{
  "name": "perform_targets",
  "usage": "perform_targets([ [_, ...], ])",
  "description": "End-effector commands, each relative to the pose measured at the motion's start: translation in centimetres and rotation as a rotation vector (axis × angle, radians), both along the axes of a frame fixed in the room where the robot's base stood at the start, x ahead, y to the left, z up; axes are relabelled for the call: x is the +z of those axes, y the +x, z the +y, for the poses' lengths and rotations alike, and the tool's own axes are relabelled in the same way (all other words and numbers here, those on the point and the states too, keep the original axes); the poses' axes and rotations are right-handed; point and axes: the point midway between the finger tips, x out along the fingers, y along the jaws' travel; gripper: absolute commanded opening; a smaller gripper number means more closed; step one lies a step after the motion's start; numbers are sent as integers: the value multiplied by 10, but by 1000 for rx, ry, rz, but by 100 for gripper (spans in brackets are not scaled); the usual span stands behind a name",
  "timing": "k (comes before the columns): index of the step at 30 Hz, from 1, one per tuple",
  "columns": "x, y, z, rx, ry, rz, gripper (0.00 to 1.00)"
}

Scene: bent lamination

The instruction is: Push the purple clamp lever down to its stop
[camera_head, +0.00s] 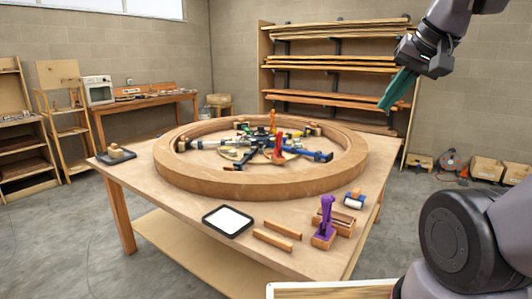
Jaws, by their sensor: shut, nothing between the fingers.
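The purple clamp lever (326,214) stands upright on a small wooden block (324,241) near the front right corner of the table. Its handle points up. My gripper (385,108) has green fingers and hangs in the air at the upper right, well above and behind the lever in the picture, apart from it. The fingers are together and hold nothing. The lever's pivot is too small to make out clearly.
A large wooden ring (190,182) fills the middle of the table (180,215), with blue, red and orange clamps inside.

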Motion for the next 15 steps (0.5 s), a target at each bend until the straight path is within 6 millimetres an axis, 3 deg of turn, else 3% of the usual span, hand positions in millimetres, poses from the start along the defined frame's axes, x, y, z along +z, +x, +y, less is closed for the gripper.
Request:
perform_targets([
  [11,0,-1,0,1,-3,-4,0],
  [15,-4,10,0,-1,-3,26,0],
])
